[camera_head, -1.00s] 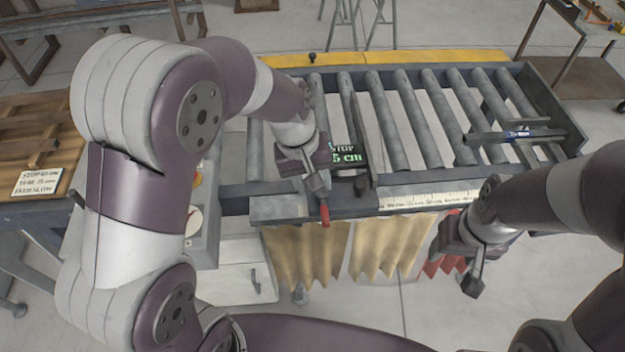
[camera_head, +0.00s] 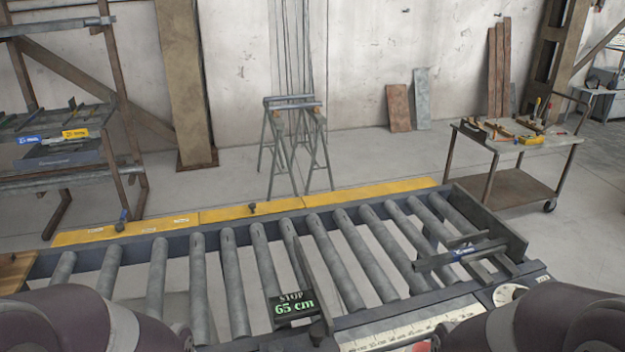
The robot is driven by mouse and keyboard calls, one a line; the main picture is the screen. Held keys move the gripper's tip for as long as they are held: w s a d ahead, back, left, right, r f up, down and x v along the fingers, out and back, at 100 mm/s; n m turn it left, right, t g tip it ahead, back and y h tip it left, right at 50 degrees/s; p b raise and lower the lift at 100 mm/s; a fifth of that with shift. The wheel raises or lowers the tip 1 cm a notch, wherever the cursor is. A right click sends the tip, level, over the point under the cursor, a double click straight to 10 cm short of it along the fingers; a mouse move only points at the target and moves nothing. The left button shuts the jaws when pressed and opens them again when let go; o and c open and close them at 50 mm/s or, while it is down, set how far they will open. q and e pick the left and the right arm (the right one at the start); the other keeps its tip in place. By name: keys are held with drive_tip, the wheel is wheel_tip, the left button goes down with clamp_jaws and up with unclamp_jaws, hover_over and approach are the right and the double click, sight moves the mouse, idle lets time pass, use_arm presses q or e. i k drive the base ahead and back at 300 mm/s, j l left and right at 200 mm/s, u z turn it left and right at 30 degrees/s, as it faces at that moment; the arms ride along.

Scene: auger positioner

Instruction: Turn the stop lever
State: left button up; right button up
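The stop's black display (camera_head: 291,306) reads "STOP 65 cm" in green at the near edge of the roller table (camera_head: 405,312). A dark flat bar (camera_head: 318,272) runs back from it between the rollers, and a dark knob (camera_head: 318,332) stands just right of the display. Parts of my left arm show at the bottom left and of my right arm at the bottom right. Neither gripper's fingers are in view.
A ruler strip (camera_head: 418,328) runs along the table's near edge. A yellow board (camera_head: 250,210) lies along its far side. A clamp-like bar (camera_head: 461,254) lies across the right end. Sawhorses (camera_head: 292,145), a shelf rack (camera_head: 60,160) and a tool cart (camera_head: 515,145) stand behind.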

sight(310, 302)
drive_tip(key=i+l+u, duration=0.5)
drive_tip(key=u, duration=0.15)
drive_tip(key=l+u, duration=0.1)
drive_tip(key=u, duration=0.85)
